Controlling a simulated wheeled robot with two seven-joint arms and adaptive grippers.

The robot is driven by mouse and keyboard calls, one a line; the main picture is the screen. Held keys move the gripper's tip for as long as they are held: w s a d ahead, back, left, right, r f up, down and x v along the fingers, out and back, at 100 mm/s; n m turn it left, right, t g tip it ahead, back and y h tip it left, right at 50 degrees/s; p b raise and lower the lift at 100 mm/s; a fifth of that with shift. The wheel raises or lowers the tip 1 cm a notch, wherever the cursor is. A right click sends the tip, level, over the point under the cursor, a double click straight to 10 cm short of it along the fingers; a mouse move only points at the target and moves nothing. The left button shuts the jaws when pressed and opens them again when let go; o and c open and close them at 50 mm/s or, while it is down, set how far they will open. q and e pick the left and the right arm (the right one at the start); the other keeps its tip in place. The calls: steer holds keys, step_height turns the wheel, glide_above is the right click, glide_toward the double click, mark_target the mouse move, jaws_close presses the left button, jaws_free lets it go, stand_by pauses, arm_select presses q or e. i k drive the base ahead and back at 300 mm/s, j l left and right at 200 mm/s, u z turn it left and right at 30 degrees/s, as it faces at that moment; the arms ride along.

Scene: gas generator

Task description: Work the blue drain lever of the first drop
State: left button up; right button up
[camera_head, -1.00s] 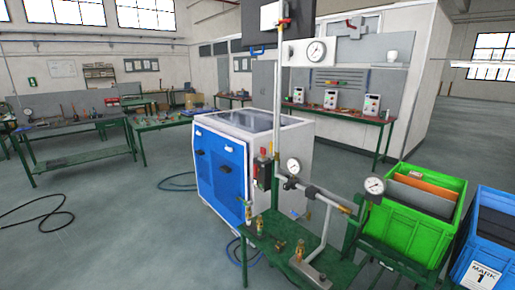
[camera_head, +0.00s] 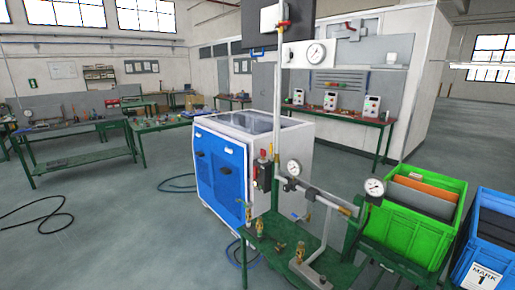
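A pipe rig stands over a green table (camera_head: 330,268), with a tall vertical pipe (camera_head: 277,110) and a horizontal pipe (camera_head: 318,194) running right from it. A small blue part (camera_head: 248,213) shows low on the rig's left side, and another (camera_head: 295,216) shows beneath the horizontal pipe. Both are too small to tell which is the first drop's drain lever or how it is turned. A larger blue handle (camera_head: 257,53) sits near the top of the vertical pipe. Brass fittings (camera_head: 260,228) stand on the table. Neither of my grippers is in view.
A white and blue cabinet (camera_head: 220,165) stands behind the rig. A green bin (camera_head: 405,232) and a blue bin (camera_head: 485,255) stand at the right. Dark hoses (camera_head: 40,222) lie on the floor at the left.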

mark_target(298, 217)
steer(key=i+l+z, duration=0.1)
steer(key=i+l, duration=0.6)
steer(key=i, duration=0.2)
steer(key=j+z, duration=0.45)
steer(key=j, duration=0.15)
steer(key=j+z, duration=0.3)
steer(key=j, duration=0.15)
steer(key=j+z, duration=0.25)
steer(key=j, duration=0.2)
steer(key=j+z, duration=0.3)
steer(key=j, duration=0.25)
steer(key=i+j+z, duration=0.1)
steer(key=j+z, duration=0.2)
steer(key=j, duration=0.25)
